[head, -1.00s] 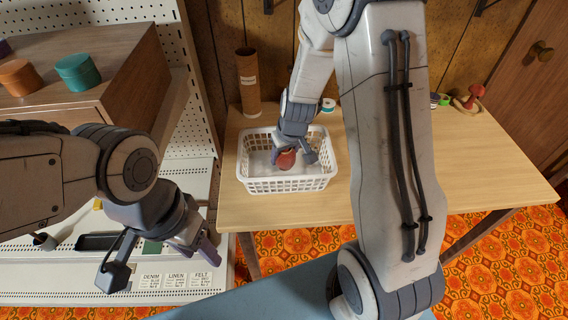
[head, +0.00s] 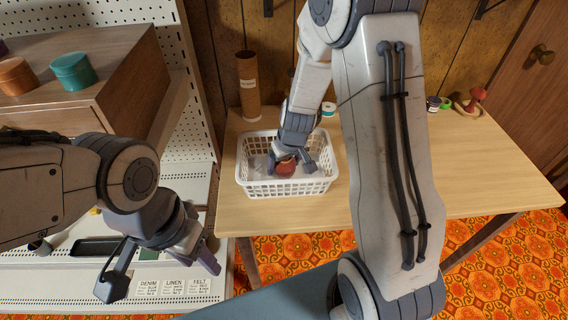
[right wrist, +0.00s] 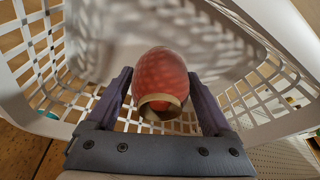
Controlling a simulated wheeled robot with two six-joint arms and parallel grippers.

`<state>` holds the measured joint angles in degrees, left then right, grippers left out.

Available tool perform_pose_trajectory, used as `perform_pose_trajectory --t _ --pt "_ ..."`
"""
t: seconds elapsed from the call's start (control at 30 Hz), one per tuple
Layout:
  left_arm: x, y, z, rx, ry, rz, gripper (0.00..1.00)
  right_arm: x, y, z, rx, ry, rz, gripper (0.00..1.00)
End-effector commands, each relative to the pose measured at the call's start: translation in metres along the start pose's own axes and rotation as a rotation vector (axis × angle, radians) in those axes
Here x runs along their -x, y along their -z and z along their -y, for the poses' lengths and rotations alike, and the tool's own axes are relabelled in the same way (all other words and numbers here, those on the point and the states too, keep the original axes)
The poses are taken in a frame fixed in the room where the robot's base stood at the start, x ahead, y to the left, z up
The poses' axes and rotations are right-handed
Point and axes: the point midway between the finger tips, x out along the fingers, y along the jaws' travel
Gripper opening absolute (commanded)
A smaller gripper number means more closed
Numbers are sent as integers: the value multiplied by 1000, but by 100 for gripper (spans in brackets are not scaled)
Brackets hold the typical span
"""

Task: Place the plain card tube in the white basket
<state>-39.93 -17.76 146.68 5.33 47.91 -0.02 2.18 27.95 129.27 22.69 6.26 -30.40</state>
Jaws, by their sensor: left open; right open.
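A tall brown card tube (head: 248,85) with a pale label stands at the table's back left, behind the white basket (head: 287,189). My right gripper (head: 291,163) is open inside the basket. In the right wrist view its fingers (right wrist: 158,80) stand either side of a rounded red object (right wrist: 162,70), which also shows in the head view (head: 286,169). A tan ring (right wrist: 160,104) shows at the red object's near end; I cannot tell whether it is a separate tube. My left gripper (head: 160,274) is open and empty before the shelf unit, apart from the tube.
The wooden table (head: 470,187) is bare to the right. A red and wooden item (head: 472,101), a green roll (head: 446,103) and a dark spool (head: 433,103) stand at its back right. A wooden cabinet (head: 125,85) carries a teal tin (head: 73,71) and an orange tin (head: 17,77).

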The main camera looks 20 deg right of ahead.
Motion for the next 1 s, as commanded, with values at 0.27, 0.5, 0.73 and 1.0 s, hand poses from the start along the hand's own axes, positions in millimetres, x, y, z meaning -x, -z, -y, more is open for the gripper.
perform_pose_trajectory --t 0.27,0.5,0.73,1.0 --pt "26 1 -2 0 0 0 50 47 3 0 1 0 -4 86" --pt "39 2 -3 0 0 0 50 95 3 0 1 -1 -5 86" --pt "42 2 -3 0 0 0 50 120 1 1 1 1 -1 86" --pt "42 2 -3 0 0 0 50 170 -43 98 193 97 77 86"
